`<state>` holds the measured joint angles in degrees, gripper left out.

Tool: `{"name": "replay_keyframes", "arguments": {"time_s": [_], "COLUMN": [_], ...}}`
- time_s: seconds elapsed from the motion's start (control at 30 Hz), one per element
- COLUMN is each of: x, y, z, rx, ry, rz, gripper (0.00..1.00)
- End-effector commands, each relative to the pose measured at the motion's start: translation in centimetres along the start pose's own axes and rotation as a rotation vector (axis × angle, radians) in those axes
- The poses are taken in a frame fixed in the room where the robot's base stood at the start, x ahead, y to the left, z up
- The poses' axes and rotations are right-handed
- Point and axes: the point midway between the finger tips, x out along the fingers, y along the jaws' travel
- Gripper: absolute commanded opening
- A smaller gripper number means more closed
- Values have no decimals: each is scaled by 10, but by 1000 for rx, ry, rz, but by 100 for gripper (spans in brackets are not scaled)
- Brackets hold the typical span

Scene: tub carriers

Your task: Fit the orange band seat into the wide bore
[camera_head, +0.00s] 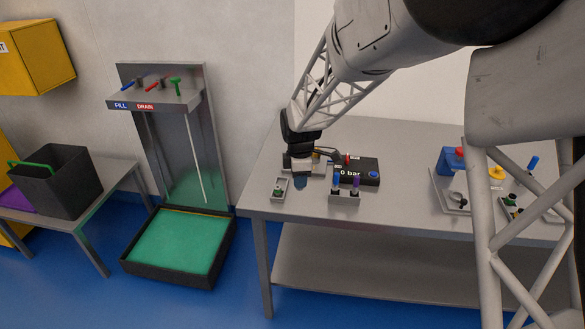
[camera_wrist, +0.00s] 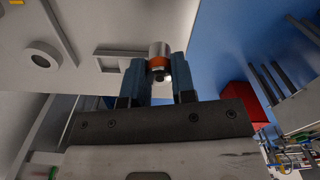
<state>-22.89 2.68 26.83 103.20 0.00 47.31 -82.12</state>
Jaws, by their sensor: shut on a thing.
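My gripper (camera_wrist: 154,82) has blue fingers, shut on a small metal cylinder with an orange band, the orange band seat (camera_wrist: 157,62). A dark round end shows on the seat, facing the camera. In the head view my gripper (camera_head: 300,182) is low over the left part of the grey table; the seat cannot be made out there. In the wrist view a round ring with an opening (camera_wrist: 41,57) lies on a pale surface, left of the seat and apart from it. I cannot tell whether this is the wide bore.
A tray (camera_head: 436,203) with several parts is at right. The table's front middle is clear.

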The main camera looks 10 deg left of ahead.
Motion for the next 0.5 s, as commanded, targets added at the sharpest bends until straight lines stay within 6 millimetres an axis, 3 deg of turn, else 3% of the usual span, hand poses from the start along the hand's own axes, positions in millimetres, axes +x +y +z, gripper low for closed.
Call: {"name": "replay_keyframes", "arguments": {"time_s": [0.2,0.5], "x": [-4,-5], "y": [29,31], "z": [12,14], "rx": [0,-1], "ry": [0,0], "rz": [1,0], "gripper": [0,0]}}
